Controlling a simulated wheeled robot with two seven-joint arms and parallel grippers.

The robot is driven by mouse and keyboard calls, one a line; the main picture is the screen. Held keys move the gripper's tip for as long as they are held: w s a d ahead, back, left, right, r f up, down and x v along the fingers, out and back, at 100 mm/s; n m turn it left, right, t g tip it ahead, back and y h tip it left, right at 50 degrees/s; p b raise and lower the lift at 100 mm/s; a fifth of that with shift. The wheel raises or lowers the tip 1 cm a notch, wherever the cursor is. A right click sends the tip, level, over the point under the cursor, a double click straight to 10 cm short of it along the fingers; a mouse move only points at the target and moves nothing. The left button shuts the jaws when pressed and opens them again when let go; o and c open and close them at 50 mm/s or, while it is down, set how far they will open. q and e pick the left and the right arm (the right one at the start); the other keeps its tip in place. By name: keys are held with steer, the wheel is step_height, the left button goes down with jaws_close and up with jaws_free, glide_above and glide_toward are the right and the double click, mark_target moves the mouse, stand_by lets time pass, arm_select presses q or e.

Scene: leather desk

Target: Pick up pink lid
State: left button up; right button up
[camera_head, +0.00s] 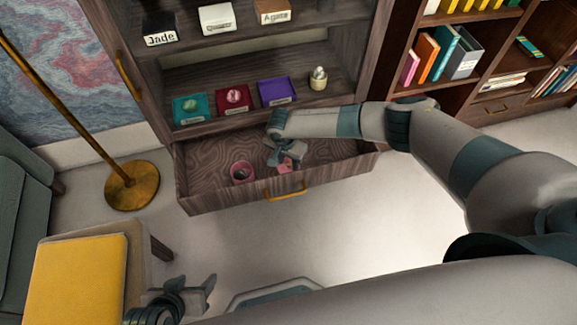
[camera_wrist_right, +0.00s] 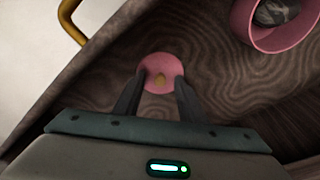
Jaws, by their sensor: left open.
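My left gripper (camera_head: 193,294) is open and empty at the lower left.
The drawer (camera_head: 225,201) is pulled out, with a gold handle (camera_head: 284,192) at its front. Above it, a shelf holds teal (camera_head: 190,107), red (camera_head: 233,98) and purple (camera_head: 278,91) trays and a small pot (camera_head: 318,79). A yellow cushion (camera_head: 80,280) is at lower left.

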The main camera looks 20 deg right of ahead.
mark_target(288, 164)
arm_select(q)
steer(key=shift+a+f, duration=0.1)
steer(key=shift+f, duration=0.05)
arm_select(e)
steer(key=shift+c, duration=0.6)
jaws_close()
steer(key=shift+r, duration=0.1)
steer(key=shift+r, duration=0.55)
arm_select(q)
steer(key=s+a+p, duration=0.1)
steer(key=a+g+y+p, duration=0.1)
steer(key=a, duration=0.1)
steer(key=shift+s+g, duration=0.3)
steer(key=shift+s, duration=0.1)
arm_select(e)
step_height(288, 164, up, 9)
arm_select(q)
steer(key=shift+s, duration=0.1)
arm_select(e)
steer(key=shift+f, duration=0.15)
